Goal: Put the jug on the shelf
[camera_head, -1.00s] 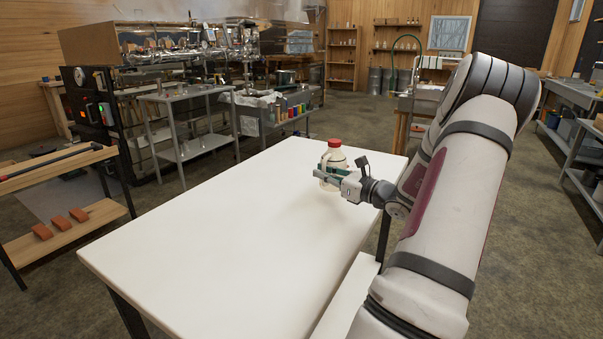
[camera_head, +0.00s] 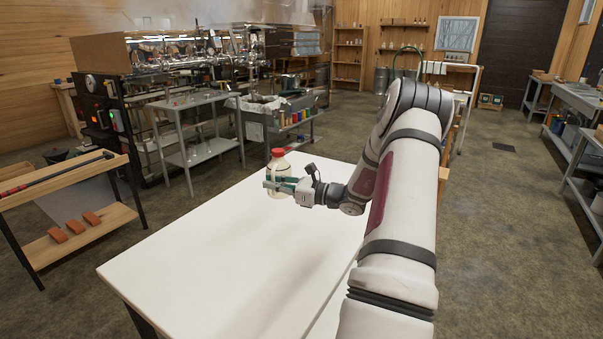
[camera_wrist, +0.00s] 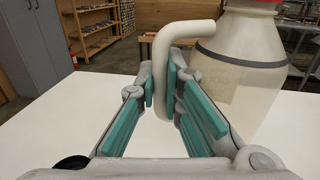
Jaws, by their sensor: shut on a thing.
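The jug (camera_head: 279,181) is a cream, translucent bottle with a red cap, a dark neck band and a looped handle. My gripper (camera_head: 290,187) is shut on the jug's handle over the far part of the white table (camera_head: 220,260). In the wrist view the handle (camera_wrist: 190,32) runs down between the teal finger pads of the gripper (camera_wrist: 165,95), and the jug body (camera_wrist: 245,75) stands upright to the right. I cannot tell whether its base touches the table. A wooden shelf unit (camera_head: 348,62) stands at the back wall; it is unclear which shelf the task means.
A low wooden rack (camera_head: 85,180) with orange blocks stands at the left. Steel carts (camera_head: 205,150) and the evaporator stand beyond the table. More wall shelves (camera_head: 405,50) hang at the back. Floor (camera_head: 500,230) at the right is open, before steel side tables.

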